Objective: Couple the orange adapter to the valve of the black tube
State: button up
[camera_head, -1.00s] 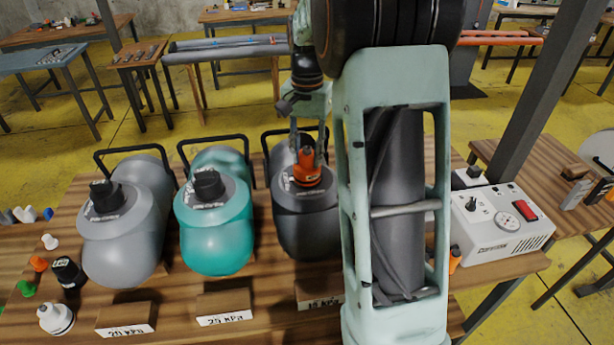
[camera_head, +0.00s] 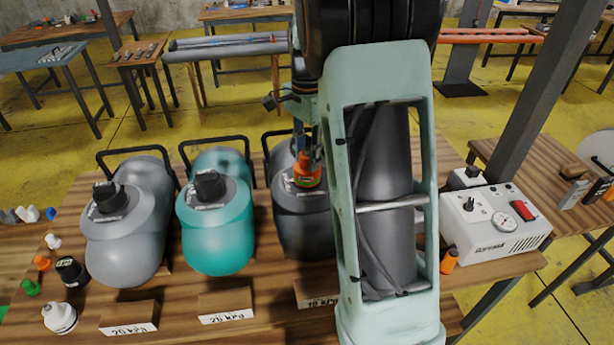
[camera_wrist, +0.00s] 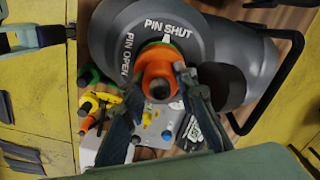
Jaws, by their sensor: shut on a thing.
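The black tube (camera_head: 303,232) is the rightmost of the three tubes on the bench. The orange adapter (camera_head: 307,168) sits upright at the valve on top of it. In the wrist view the adapter (camera_wrist: 158,72) is over the valve's round seat, with green showing around its base. The tube's collar (camera_wrist: 112,40) reads "PIN SHUT" and "PIN OPEN"; a green mark is near "PIN SHUT". My gripper (camera_wrist: 160,88) is shut on the adapter, one finger on each side. Whether the adapter is locked to the valve cannot be told; the valve itself is hidden under it.
A grey tube (camera_head: 128,240) and a teal tube (camera_head: 215,235) with black caps stand to the left. Small adapters and a black cap (camera_head: 70,270) lie at the bench's left. A white pump box (camera_head: 495,225) with a gauge stands right. Labelled wooden blocks line the front.

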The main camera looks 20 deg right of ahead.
jog(key=o, duration=1.3)
notch_tip(320, 180, up, 12)
